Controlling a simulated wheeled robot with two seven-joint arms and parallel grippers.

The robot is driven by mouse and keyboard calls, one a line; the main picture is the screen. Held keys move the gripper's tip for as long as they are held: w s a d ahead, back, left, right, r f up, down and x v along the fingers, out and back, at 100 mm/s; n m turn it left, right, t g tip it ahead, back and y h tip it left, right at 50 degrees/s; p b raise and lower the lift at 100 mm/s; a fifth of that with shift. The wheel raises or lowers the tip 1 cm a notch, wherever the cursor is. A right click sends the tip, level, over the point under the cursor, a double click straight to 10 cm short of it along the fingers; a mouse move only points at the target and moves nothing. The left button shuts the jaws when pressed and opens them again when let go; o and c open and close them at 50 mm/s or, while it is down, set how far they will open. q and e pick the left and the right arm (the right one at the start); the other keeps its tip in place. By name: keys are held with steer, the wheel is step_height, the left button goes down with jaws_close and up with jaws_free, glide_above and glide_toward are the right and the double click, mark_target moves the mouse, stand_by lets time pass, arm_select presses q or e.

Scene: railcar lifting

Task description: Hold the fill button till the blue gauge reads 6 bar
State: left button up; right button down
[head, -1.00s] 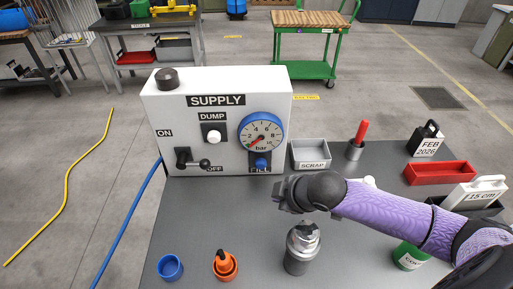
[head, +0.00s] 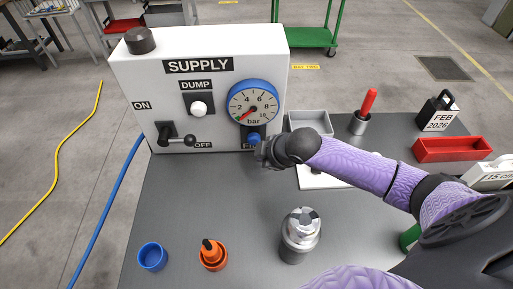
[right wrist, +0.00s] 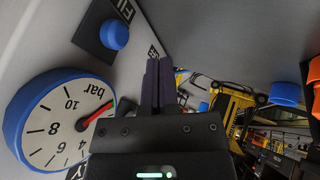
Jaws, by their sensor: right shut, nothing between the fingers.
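The white supply box (head: 225,75) stands at the back left of the table. Its blue-rimmed gauge (head: 253,104) has a red needle pointing to the lower left, near the low end of the scale; the gauge also shows in the right wrist view (right wrist: 50,128). The blue fill button (head: 254,139) sits below the gauge, its label partly hidden. In the right wrist view the button (right wrist: 115,34) stands out from its dark plate, apart from the fingers. My right gripper (head: 263,155) is shut and empty, just below and right of the button; its fingers show in the right wrist view (right wrist: 160,85). My left gripper is out of view.
The box also carries a white dump button (head: 199,109) and a lever (head: 178,139). A silver canister (head: 299,235), an orange cup (head: 213,256) and a blue cup (head: 152,257) stand in front. A red tray (head: 452,149) is at the right.

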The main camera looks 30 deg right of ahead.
mark_target(256, 139)
steer(key=b+x, duration=0.1)
steer(key=x, duration=0.3)
steer(key=shift+f, duration=0.15)
steer(key=shift+w+d+b, duration=0.3)
steer(key=shift+w, duration=0.3)
steer(key=shift+w+d+b, duration=0.25)
steer(key=shift+w+d, duration=0.05)
steer(key=shift+w, duration=0.3)
steer(key=shift+w+d+r, duration=0.25)
steer(key=shift+w, duration=0.25)
steer(key=shift+w+d+b, duration=0.4)
steer(key=shift+w+b, duration=0.25)
steer(key=shift+w, duration=0.1)
steer(key=shift+d+r, duration=0.1)
steer(key=shift+r, duration=0.15)
